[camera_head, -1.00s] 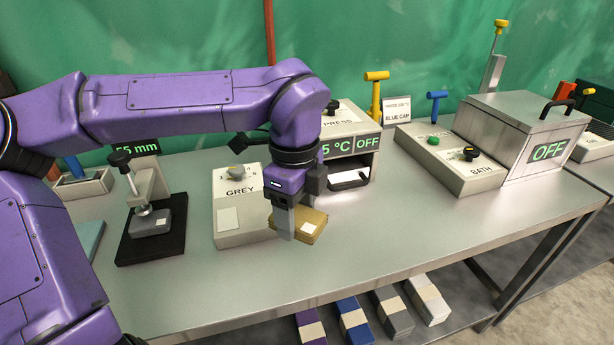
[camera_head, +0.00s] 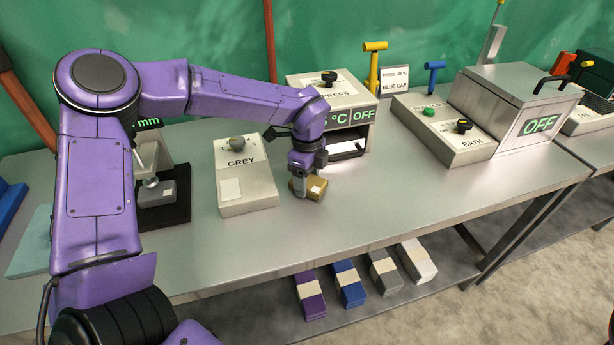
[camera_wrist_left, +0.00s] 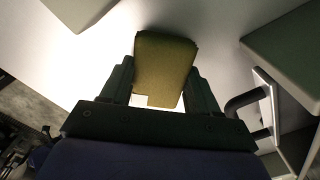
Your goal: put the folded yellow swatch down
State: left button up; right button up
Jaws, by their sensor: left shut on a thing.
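The folded yellow swatch (camera_head: 313,187) is a small mustard block with a pale label, in front of the press (camera_head: 330,92) in the head view. My left gripper (camera_head: 301,187) is shut on it. In the left wrist view the swatch (camera_wrist_left: 164,68) sits between the two fingers of my left gripper (camera_wrist_left: 160,85), with its far end sticking out past them. The swatch is close to the tabletop; I cannot tell whether it touches. My right gripper is not in view.
The press's lit opening and handle (camera_head: 347,150) are just behind. The bath unit (camera_head: 515,115) is at the right. The tabletop (camera_head: 400,205) in front and to the right is bare.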

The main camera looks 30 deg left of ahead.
pick_arm(q)
jog(key=shift+w+f, duration=0.2)
jog(key=shift+f, duration=0.05)
jog(key=shift+s+f, duration=0.1)
jog(key=shift+f, duration=0.05)
jog(key=o, duration=1)
